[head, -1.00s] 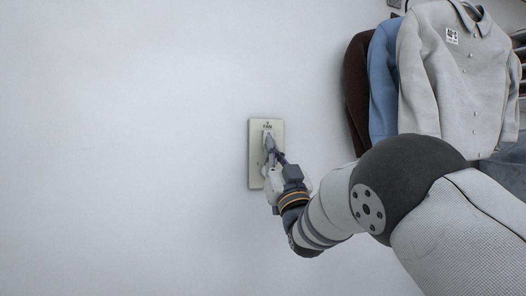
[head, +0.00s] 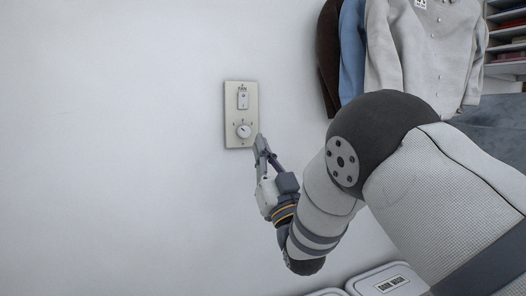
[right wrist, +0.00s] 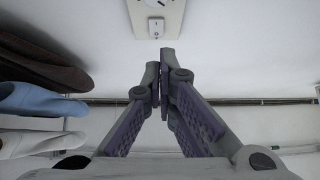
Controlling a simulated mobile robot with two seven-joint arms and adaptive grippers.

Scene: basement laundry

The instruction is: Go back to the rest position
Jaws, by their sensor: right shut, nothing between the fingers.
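My right gripper (head: 260,145) is shut and empty, just right of the lower part of a wall switch plate (head: 231,115) in the head view. The plate carries a rocker switch (head: 243,101) marked FAN at the top and a round knob (head: 243,131) below it. In the right wrist view the shut fingertips (right wrist: 164,58) point at the plate (right wrist: 170,15), with a small gap of wall showing between them. The rocker (right wrist: 155,27) shows there too. My left gripper is in neither view.
Jackets in brown, blue and light grey (head: 400,50) hang on the wall at the upper right. Light bins, one labelled (head: 365,284), are at the lower right under my arm. The wall to the left is bare.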

